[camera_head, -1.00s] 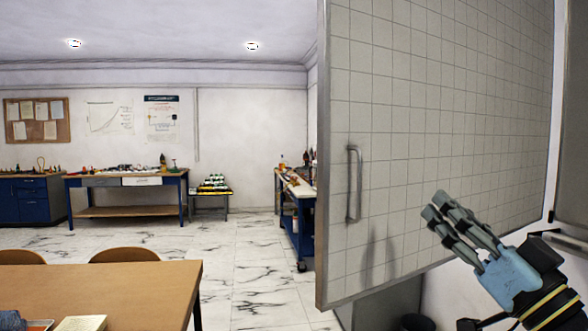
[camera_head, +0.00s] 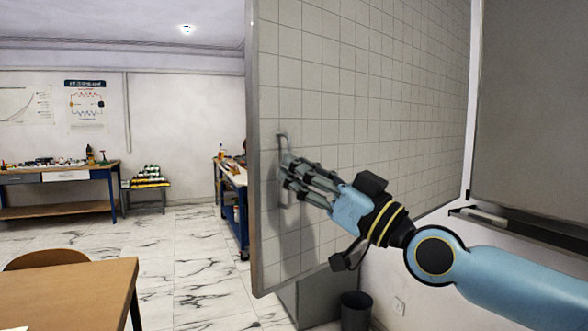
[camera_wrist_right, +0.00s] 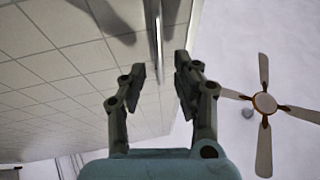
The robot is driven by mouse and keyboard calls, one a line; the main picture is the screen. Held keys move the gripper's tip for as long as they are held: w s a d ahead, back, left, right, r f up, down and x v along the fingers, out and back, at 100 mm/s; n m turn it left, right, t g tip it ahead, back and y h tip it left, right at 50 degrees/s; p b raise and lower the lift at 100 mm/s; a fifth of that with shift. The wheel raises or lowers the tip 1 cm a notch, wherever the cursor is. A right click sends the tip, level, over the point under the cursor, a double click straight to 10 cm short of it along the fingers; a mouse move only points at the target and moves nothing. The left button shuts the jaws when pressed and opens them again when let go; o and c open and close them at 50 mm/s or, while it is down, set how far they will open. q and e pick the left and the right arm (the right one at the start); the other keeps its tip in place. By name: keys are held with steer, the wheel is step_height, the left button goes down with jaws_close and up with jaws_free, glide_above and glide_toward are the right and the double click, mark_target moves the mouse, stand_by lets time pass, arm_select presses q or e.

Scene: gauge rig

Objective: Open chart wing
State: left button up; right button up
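The chart wing (camera_head: 360,90) is a tall grey gridded panel standing out at an angle from the wall, in the middle of the head view. Its upright metal handle (camera_head: 282,138) is near its left edge, partly hidden behind my fingers. My right gripper (camera_head: 288,172) is at the handle's middle. In the right wrist view, the handle (camera_wrist_right: 158,35) runs between the two spread fingers of the right gripper (camera_wrist_right: 160,78), with a gap visible on each side. Whether the fingers touch it cannot be told. My left gripper is not in view.
A dark board (camera_head: 535,110) with a ledge is on the wall at right. A bin (camera_head: 356,311) stands below the wing. A wooden table (camera_head: 70,290) and chair (camera_head: 45,259) are at lower left. Marble floor (camera_head: 180,265) is clear between table and wing.

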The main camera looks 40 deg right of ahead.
steer(key=shift+x, duration=0.9)
steer(key=shift+c, duration=0.3)
jaws_close()
